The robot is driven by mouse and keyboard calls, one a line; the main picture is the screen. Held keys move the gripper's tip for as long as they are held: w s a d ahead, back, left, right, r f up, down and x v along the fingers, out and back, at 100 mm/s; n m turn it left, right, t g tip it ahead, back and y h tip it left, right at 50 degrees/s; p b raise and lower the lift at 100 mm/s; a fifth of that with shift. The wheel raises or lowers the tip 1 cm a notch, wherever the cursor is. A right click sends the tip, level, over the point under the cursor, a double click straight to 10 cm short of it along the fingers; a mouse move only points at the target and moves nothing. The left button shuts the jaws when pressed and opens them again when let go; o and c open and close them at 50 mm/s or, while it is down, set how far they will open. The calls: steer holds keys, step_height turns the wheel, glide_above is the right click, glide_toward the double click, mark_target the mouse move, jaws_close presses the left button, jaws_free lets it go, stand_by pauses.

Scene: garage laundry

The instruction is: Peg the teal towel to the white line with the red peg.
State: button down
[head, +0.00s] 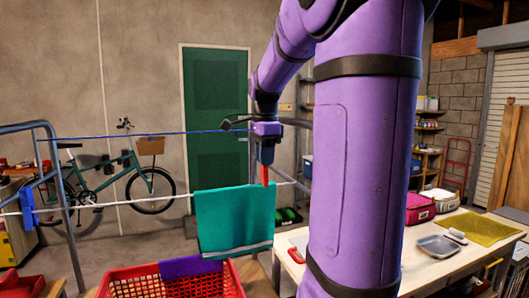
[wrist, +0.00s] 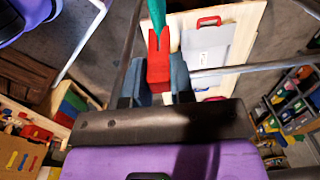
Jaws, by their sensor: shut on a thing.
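The teal towel (head: 232,222) hangs folded over the white line (head: 100,204) in the head view. My gripper (head: 266,158) points down above the towel's right end, shut on the red peg (head: 265,176). The peg's lower tip overlaps the towel's top right edge in that view. In the wrist view, the red peg (wrist: 158,68) sits between my finger pads, and a narrow strip of the teal towel (wrist: 157,14) shows at its slotted tip. I cannot tell whether the peg straddles the towel and line. My gripper also shows in the wrist view (wrist: 160,88).
A blue line (head: 100,136) runs higher, near my gripper. A blue peg or cloth (head: 27,207) hangs on the white line at far left. A red basket (head: 195,284) with a purple cloth (head: 188,266) stands below. A table (head: 440,262) with a grey tray is at right.

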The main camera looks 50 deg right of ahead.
mark_target(265, 167)
steer(key=shift+f, duration=1.7)
steer(key=c, duration=0.9)
jaws_free()
step_height(265, 167, up, 11)
steer(key=shift+s+f, duration=0.1)
steer(key=s+a+f+n+t, duration=0.1)
steer(key=s+a+f+n, duration=0.2)
steer(key=a+n, duration=0.5)
steer(key=s+a+f+n+t, duration=0.2)
steer(key=s+a+f+n, duration=0.2)
steer(key=a+n, duration=0.4)
steer(key=s+a+f+n+t, duration=0.2)
steer(key=s+a+f+n, duration=0.2)
steer(key=a+n, duration=0.4)
steer(key=a+f, duration=0.1)
steer(key=a, duration=0.1)
steer(key=shift+s+a+f, duration=0.2)
steer(key=shift+a+f, duration=0.05)
steer(key=shift+a, duration=0.1)
